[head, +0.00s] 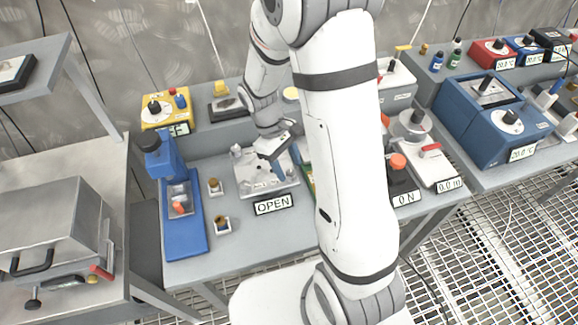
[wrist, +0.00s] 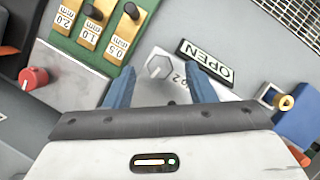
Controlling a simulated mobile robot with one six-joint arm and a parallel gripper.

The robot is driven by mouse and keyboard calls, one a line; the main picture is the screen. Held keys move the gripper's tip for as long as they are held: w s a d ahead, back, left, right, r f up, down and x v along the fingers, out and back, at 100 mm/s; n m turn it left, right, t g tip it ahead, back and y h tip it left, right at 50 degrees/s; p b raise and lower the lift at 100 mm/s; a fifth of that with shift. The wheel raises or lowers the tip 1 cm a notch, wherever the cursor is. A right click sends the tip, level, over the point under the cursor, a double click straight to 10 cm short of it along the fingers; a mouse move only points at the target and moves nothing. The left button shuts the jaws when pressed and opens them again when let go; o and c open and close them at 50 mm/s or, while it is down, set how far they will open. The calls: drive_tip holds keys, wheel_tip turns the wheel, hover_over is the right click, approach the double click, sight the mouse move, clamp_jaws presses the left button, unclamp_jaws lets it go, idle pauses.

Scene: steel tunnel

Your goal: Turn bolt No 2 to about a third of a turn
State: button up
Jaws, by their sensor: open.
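A light metal plate (head: 250,178) lies on the grey bench behind an OPEN sign (head: 272,204). In the wrist view, the plate (wrist: 152,92) carries a grey hexagonal shape (wrist: 158,67) with a partly covered "2" marking beside it. I cannot tell how far the hexagon stands up from the plate. My gripper (head: 275,163) is over the plate, pointing down. In the wrist view, my gripper (wrist: 158,72) has its two blue fingers apart, with the hexagon showing between their tips and nothing held. Whether the fingers reach down around it cannot be told. In the head view my gripper hides the hexagon.
A blue press-like stand (head: 184,225) is left of the plate, with two small holders (head: 222,224) between. A green board (wrist: 92,38) with 2.0, 1.0 and 0.5 mm labels is close beside the plate. A yellow box (head: 165,115) stands behind. The bench front is clear.

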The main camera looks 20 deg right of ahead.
drive_tip(key=shift+x, duration=0.9)
drive_tip(key=shift+c, duration=0.4)
drive_tip(key=c, duration=0.9)
